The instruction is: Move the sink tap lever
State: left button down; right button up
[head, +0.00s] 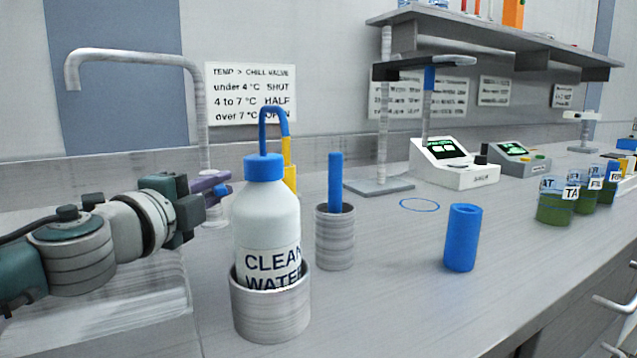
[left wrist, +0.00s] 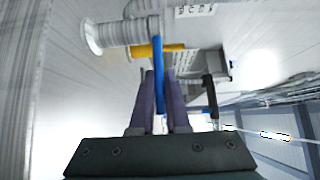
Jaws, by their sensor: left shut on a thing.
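The sink tap has a tall grey curved spout (head: 140,55) and stands behind my left gripper in the head view. Its blue lever (head: 223,190) shows at the fingertips, and in the left wrist view the blue lever (left wrist: 157,68) runs between the two purple fingers. My left gripper (head: 212,186) is shut on the lever, reaching in from the left; the fingers also show in the left wrist view (left wrist: 161,92). The lever's far end and the tap's base are partly hidden in the head view by the gripper. My right gripper is not in view.
A white wash bottle (head: 266,215) stands in a grey cup just right of my left gripper. A grey holder (head: 335,240) and a blue cylinder (head: 462,238) stand farther right. Several green-filled beakers (head: 556,205) sit at the right. The front middle counter is bare.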

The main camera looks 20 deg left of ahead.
pick_arm(q)
jog(key=shift+w+d+n+y+p, duration=0.35)
jog(key=shift+n+y, duration=0.25)
jog(key=shift+y, duration=0.3)
jog(key=shift+w+d+f+n+g+y+b, duration=0.15)
jog(key=shift+w+n+g+y+b, duration=0.1)
jog(key=shift+n+y, duration=0.25)
jog(key=shift+w+d+n+g+y+b, duration=0.1)
jog(key=shift+w+n+g+y+b, duration=0.2)
jog(key=shift+y, duration=0.4)
jog(key=shift+w+n+y, duration=0.1)
jog(key=shift+n+y, duration=0.2)
jog(key=shift+y, duration=0.2)
jog(key=shift+w+n+g+y+b, duration=0.1)
jog(key=shift+n+g+y+b, duration=0.2)
jog(key=shift+y+b, duration=0.1)
jog(key=c, duration=0.9)
grip_release()
